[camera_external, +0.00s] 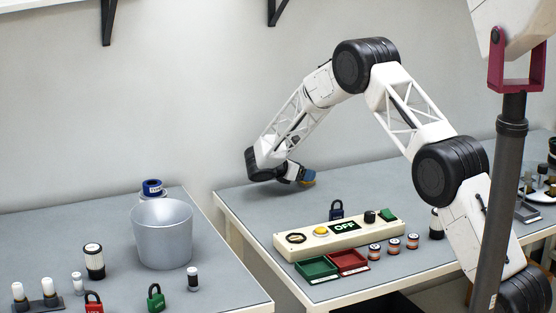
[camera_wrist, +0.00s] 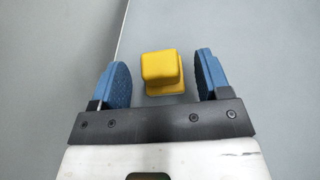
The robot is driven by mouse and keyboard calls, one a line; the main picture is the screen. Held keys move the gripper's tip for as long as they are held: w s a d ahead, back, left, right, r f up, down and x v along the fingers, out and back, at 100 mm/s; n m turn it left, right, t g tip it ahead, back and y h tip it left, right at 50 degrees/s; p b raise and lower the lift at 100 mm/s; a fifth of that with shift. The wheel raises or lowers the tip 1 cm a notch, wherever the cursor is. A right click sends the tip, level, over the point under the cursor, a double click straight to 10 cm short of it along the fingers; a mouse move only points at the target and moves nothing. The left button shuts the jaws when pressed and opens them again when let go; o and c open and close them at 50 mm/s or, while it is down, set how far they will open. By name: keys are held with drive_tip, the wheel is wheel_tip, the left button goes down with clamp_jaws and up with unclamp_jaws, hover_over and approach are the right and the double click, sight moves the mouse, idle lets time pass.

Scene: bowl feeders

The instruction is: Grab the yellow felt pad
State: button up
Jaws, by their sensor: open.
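The yellow felt pad (camera_wrist: 161,68) shows in the wrist view as a small blocky yellow piece with a wider lower part. It lies between the two blue fingers of my gripper (camera_wrist: 163,62), with a gap on each side. The jaws are open and hold nothing. In the external view my gripper (camera_external: 307,176) is low over the back left of the right-hand table.
A control box (camera_external: 338,236) with an OFF display stands in front of my gripper, with a blue padlock (camera_external: 336,210) behind it. Green (camera_external: 316,269) and red (camera_external: 348,262) trays lie at the front. A gap separates the left table (camera_external: 60,235), which holds a metal bucket (camera_external: 162,238).

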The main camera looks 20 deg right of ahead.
drive_tip(key=shift+c, duration=0.3)
drive_tip(key=c, duration=1)
drive_tip(key=shift+o, duration=0.2)
drive_tip(key=shift+r, duration=0.2)
drive_tip(key=shift+r, duration=1.55)
drive_tip(key=s+r, duration=0.1)
drive_tip(key=s, duration=1.5)
drive_tip(key=shift+r, duration=0.25)
drive_tip(key=shift+d, duration=0.1)
